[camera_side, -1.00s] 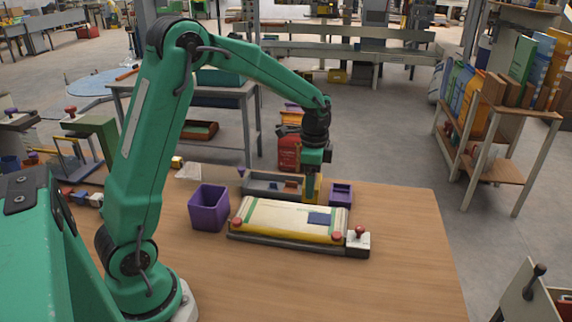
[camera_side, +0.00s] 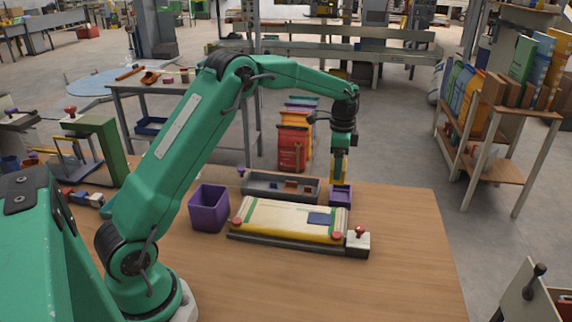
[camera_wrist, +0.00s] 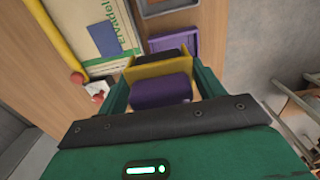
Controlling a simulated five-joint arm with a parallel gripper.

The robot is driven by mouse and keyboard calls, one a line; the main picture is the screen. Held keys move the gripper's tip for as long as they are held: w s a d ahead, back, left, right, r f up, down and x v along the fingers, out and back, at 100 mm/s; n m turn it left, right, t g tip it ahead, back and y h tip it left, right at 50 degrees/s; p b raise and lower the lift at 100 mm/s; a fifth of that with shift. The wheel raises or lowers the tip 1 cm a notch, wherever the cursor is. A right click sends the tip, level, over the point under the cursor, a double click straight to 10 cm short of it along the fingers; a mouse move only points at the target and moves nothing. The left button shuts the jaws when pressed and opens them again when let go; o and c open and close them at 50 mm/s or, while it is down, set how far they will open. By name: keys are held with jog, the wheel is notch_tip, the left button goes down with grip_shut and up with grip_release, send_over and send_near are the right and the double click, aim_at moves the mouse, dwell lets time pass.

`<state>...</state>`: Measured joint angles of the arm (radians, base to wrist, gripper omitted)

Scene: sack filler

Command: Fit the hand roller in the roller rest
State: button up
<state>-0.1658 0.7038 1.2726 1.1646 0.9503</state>
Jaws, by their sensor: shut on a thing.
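My gripper (camera_side: 339,172) is shut on the hand roller and points down at the back right of the bench. In the wrist view, the roller shows as a purple cylinder (camera_wrist: 160,92) with a yellow part between the green fingers of my gripper (camera_wrist: 160,74). The roller rest appears to be the small purple tray (camera_side: 340,197). My gripper is over its back edge in the side view, and height and contact are hard to judge. The tray (camera_wrist: 190,42) also shows in the wrist view, partly hidden beyond the held roller.
A cream sack (camera_side: 285,219) with a blue patch lies on a dark base in front. A white block with a red knob (camera_side: 358,241) stands at its right end. A grey tray (camera_side: 262,188) lies left of the rest, and a purple bin (camera_side: 208,209) stands farther left. The right bench is clear.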

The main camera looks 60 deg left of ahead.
aim_at(345, 159)
jog(key=shift+w+a+f, duration=0.15)
jog(key=shift+w+a, duration=0.1)
jog(key=shift+w, duration=0.55)
jog(key=shift+w+a+f, duration=0.1)
jog(key=shift+w+a, duration=0.1)
jog(key=shift+w, duration=0.55)
jog(key=shift+f, duration=0.15)
jog(key=shift+f, duration=2.2)
jog(key=shift+f, duration=1.55)
jog(key=o, duration=1)
jog(key=shift+o, duration=0.2)
